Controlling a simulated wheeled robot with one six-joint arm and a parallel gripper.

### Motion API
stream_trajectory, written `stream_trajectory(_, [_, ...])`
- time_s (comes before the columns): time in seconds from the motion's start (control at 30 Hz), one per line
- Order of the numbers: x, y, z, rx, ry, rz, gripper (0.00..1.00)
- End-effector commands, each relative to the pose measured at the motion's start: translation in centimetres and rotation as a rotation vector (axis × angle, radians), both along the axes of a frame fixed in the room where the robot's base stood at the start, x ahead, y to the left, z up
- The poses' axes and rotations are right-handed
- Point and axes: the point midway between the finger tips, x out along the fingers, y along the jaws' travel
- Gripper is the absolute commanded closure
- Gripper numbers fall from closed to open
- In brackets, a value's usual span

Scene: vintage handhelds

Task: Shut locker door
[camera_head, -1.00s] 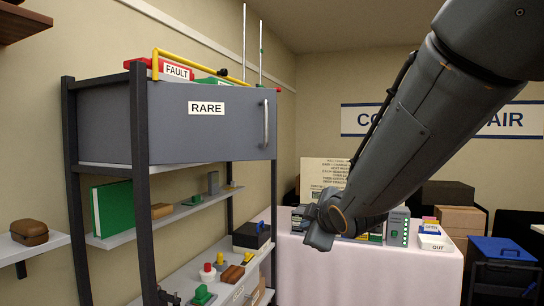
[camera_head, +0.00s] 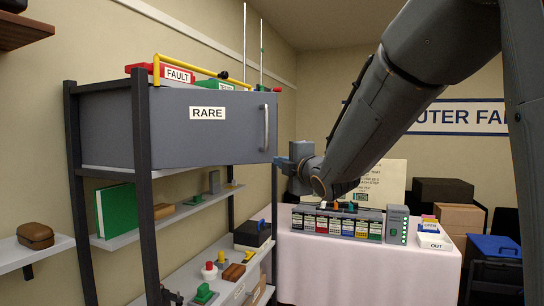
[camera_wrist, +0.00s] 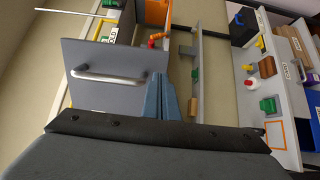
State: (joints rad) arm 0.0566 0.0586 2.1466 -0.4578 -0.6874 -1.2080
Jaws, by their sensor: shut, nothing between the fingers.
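The grey locker door (camera_head: 180,130) carries a RARE label and a vertical metal handle (camera_head: 266,125) near its right edge. It sits at the top of the dark-framed shelf. In the wrist view the door (camera_wrist: 115,55) and its bar handle (camera_wrist: 110,76) lie left of my fingers. How far the door stands ajar cannot be told. My gripper (camera_head: 282,160) is at the door's right end, low beside the handle. Its blue-grey fingers (camera_wrist: 161,78) are closed and empty. Whether they touch the door is unclear.
A yellow rail (camera_head: 200,68) and a red FAULT box (camera_head: 178,74) are on top of the locker. Lower shelves hold a green book (camera_head: 115,210) and small items. A white-clothed table (camera_head: 370,265) with a row of cartridges stands to the right.

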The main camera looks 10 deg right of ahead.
Motion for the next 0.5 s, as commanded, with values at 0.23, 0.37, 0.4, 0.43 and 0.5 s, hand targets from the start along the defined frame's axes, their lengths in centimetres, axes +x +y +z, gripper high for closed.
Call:
stream_trajectory(0.23, [3.5, 0.8, 0.1, 0.001, 0.002, 0.001, 1.00])
stream_trajectory(0.37, [4.8, 1.2, 0.1, 0.001, 0.001, 0.001, 1.00])
stream_trajectory(0.4, [5.1, 1.2, 0.1, 0.001, 0.001, 0.000, 1.00])
stream_trajectory(0.43, [5.3, 1.3, 0.1, 0.001, 0.001, 0.000, 1.00])
stream_trajectory(0.5, [5.6, 1.3, 0.1, 0.001, 0.001, 0.000, 1.00])
